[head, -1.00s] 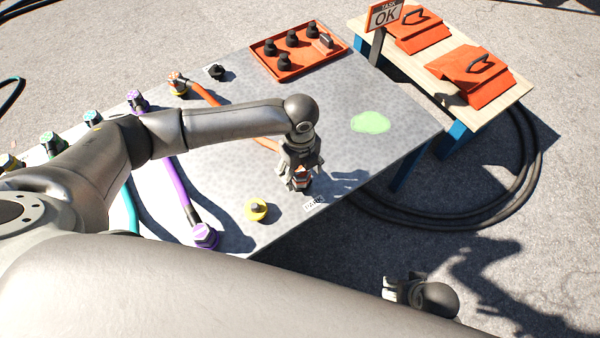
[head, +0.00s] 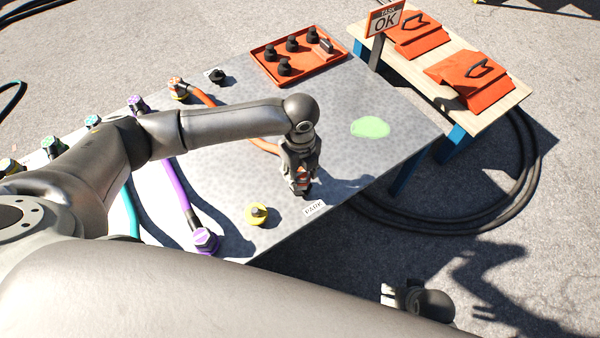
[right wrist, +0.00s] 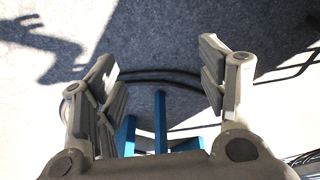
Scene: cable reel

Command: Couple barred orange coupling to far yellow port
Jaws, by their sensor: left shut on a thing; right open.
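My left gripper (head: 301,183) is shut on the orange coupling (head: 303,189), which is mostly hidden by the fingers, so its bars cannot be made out. It is low over the grey table, beside the PARK label; contact with the table cannot be told. An orange hose (head: 262,145) runs from behind my arm to it.
A purple hose ends in a purple coupling (head: 206,240) near the front edge. An orange tray (head: 262,72) holds several black caps. A green patch (head: 370,127) marks the table. A wooden bench (head: 510,98) carries orange cases. A PARK label (head: 314,207) lies by the gripper.

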